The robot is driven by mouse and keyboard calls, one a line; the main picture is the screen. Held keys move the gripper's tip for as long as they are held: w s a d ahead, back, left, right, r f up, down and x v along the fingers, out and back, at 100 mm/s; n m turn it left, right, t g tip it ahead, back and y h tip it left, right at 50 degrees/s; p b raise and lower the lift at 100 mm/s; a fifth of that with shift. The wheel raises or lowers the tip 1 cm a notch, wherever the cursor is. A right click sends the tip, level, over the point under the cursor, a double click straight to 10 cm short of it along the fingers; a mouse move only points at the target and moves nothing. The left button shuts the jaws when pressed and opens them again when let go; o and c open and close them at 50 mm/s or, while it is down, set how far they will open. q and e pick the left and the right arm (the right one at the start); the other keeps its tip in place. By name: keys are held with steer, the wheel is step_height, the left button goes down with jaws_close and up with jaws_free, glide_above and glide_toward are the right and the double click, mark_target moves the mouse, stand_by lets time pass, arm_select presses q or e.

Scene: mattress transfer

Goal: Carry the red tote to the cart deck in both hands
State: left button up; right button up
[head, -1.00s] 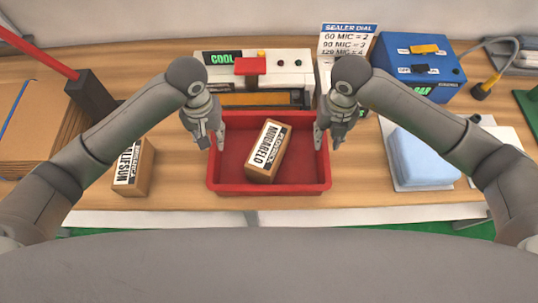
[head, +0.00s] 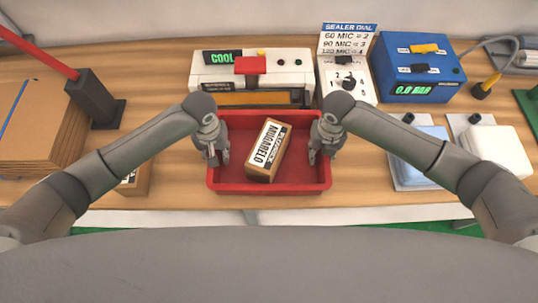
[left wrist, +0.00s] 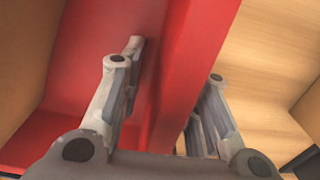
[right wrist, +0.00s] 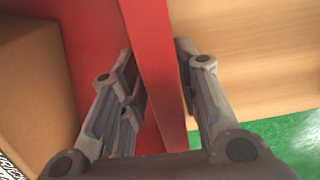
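The red tote (head: 269,188) sits on the bench in front of me, with a brown carton (head: 266,152) labelled MUGARELO lying tilted inside it. My left gripper (head: 219,157) straddles the tote's left wall; the left wrist view shows one finger inside and one outside the wall (left wrist: 185,60), with a gap at the inner finger. My right gripper (head: 321,153) straddles the right wall; the right wrist view shows its fingers close to both faces of the wall (right wrist: 152,60), and contact is unclear. The cart deck is not identifiable in these views.
Behind the tote stand a white sealer (head: 300,75) and a blue control box (head: 412,70). A second carton (head: 135,182) is partly hidden by my left arm. Flat cardboard (head: 35,125) lies at left; blue (head: 425,170) and white (head: 492,147) packs lie at right.

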arm_select(q)
jaws_close()
arm_select(e)
steer(key=shift+w, duration=0.1)
jaws_close()
arm_select(q)
steer(key=shift+w+r, duration=0.1)
steer(key=shift+r, duration=0.05)
arm_select(e)
steer(key=shift+r, duration=0.15)
